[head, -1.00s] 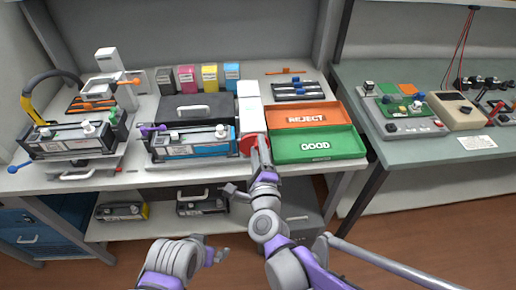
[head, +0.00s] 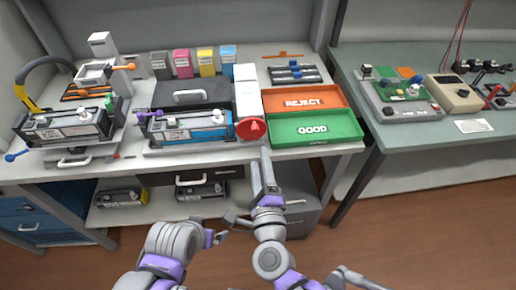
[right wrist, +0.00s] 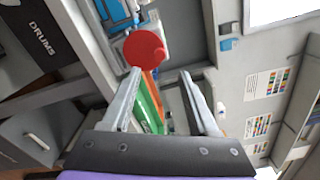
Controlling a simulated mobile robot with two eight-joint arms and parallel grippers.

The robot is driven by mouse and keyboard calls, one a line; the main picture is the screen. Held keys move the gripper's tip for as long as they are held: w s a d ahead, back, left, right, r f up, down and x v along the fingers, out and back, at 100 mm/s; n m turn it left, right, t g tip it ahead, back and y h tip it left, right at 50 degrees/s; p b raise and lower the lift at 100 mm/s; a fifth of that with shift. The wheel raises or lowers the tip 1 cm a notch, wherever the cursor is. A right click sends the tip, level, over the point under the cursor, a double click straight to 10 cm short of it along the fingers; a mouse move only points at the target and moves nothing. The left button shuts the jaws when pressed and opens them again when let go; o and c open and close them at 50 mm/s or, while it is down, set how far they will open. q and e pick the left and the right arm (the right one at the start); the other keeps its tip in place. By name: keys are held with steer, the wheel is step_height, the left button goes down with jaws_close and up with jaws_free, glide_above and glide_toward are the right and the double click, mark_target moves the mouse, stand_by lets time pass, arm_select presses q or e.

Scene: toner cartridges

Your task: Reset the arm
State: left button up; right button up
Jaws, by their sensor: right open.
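My right gripper (head: 264,162) is in front of the bench's front edge in the head view, empty, just below the red round piece (head: 252,128). In the right wrist view its two fingers (right wrist: 160,80) stand apart with nothing between them; the red piece (right wrist: 143,48) shows beyond the tips. My left arm is folded at the bottom of the head view; its gripper end (head: 221,238) is small and unclear, so I cannot tell its jaws.
The bench holds a green GOOD tray (head: 340,129), an orange REJECT tray (head: 334,99), a blue-sided cartridge unit (head: 198,133) and a second unit (head: 68,132) at left. A drawer cabinet (head: 300,205) stands beneath. The floor (head: 400,215) at right is clear.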

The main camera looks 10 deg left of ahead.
steer(key=shift+s+d, duration=0.15)
steer(key=shift+s, duration=0.25)
steer(key=s+d+f+n+g+h+p, duration=0.2)
steer(key=s+d+n+g+p, duration=0.2)
steer(key=d+n, duration=0.5)
steer(key=s+d+f+n+g+h+p, duration=0.3)
steer(key=s+d+n+g, duration=0.3)
steer(key=d, duration=0.8)
steer(key=n+g, duration=0.2)
steer(key=n, duration=0.2)
steer(key=shift+s+d+f+p, duration=0.2)
steer(key=shift+s+d+p, duration=0.05)
steer(key=shift+s+p, duration=0.1)
steer(key=shift+w+a, duration=0.1)
steer(key=shift+a, duration=0.1)
